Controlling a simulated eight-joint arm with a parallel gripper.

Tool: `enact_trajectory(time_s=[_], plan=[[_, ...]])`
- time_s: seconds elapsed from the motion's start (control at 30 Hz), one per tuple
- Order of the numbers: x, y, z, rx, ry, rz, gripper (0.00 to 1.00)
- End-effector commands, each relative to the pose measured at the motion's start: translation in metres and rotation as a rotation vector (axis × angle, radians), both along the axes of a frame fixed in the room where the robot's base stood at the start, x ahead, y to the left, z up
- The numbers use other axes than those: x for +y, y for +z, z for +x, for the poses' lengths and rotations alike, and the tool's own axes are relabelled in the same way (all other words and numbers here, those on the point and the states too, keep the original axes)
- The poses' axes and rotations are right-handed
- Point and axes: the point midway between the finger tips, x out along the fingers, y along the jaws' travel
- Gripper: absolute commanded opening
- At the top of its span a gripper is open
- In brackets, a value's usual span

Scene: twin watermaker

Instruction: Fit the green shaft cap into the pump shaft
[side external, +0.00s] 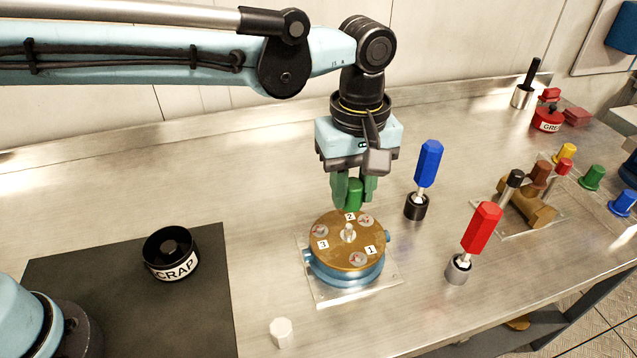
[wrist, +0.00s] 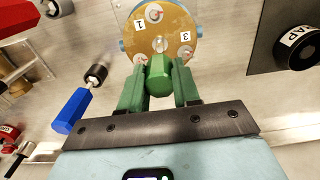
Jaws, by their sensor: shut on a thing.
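The green shaft cap (side external: 354,193) is between the fingers of my gripper (side external: 354,186), which is shut on it. In the wrist view the cap (wrist: 158,76) sits between the green fingers (wrist: 158,88). The pump (side external: 346,262) is a blue round body with a brass top carrying number labels 1, 2 and 3. Its pale shaft (side external: 348,233) stands up at the centre of the top. The cap is held above the far side of the pump top, near label 2, and appears apart from the shaft. In the wrist view the shaft (wrist: 160,44) shows just beyond the cap.
A blue-handled tool (side external: 427,165) and a red-handled tool (side external: 481,230) stand right of the pump. A brass valve block (side external: 527,207) is further right. The scrap bin (side external: 171,255) is on a dark mat to the left. A white cap (side external: 281,331) lies in front.

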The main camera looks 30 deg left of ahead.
Motion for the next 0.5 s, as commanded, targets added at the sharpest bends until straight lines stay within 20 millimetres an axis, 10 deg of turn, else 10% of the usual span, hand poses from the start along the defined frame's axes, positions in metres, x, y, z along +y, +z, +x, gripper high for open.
enact_trajectory(time_s=[0.23,0.27,0.5], plan=[[0.0000,0.0000,0.0006,0.000,0.000,0.000,0.02],[0.0000,0.0001,0.0006,0.000,0.000,0.000,0.28],[0.0000,-0.0007,0.0004,0.000,0.000,0.000,0.10]])
